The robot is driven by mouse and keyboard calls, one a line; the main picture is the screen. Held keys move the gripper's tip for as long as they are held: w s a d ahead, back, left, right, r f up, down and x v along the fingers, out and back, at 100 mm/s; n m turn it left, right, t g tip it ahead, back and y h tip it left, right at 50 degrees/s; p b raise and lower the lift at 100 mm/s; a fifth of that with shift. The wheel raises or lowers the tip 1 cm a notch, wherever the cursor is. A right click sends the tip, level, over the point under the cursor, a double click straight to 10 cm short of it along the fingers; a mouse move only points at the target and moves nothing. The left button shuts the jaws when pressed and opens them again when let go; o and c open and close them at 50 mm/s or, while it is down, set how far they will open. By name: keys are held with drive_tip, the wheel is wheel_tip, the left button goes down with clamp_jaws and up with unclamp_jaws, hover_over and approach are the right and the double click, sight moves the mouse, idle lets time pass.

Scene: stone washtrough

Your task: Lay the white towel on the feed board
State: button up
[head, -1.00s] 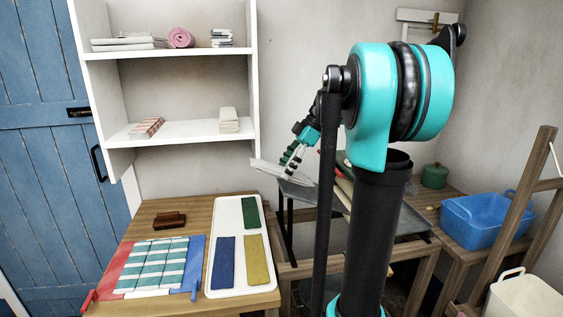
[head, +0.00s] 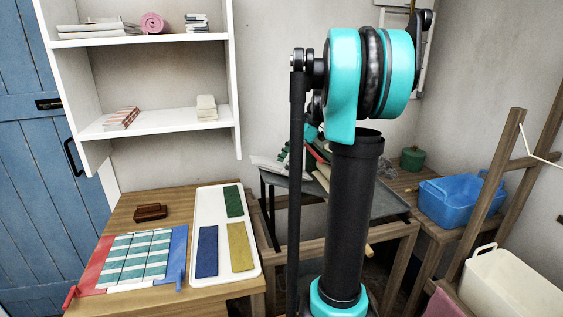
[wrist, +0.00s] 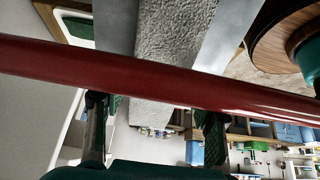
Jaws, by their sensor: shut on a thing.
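The white towel (head: 264,163) shows as a pale flap at the left end of the grey feed board (head: 283,185) in the head view. In the wrist view the towel (wrist: 170,55) is a rough pale strip between two smooth grey strips of the board (wrist: 232,35). My gripper (wrist: 157,118) has a green-padded finger on either side of the towel and is shut on it. A dark red bar (wrist: 160,82) crosses in front and hides part of the towel. In the head view my arm hides most of the gripper (head: 284,155) and the board's middle.
A wooden table (head: 155,203) at left holds a white tray (head: 198,277) with coloured cloths, striped cloth and a brown brush. A white shelf (head: 165,128) hangs above. A blue tub (head: 455,203), wooden frame (head: 497,180) and cream bin (head: 510,285) stand at right.

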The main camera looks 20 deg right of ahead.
drive_tip(key=o, duration=1.6)
drive_tip(key=shift+c, duration=0.2)
drive_tip(key=shift+d+r, duration=0.1)
drive_tip(key=v, duration=1.1)
drive_tip(key=shift+d+r, duration=0.15)
drive_tip(key=shift+r, duration=0.2)
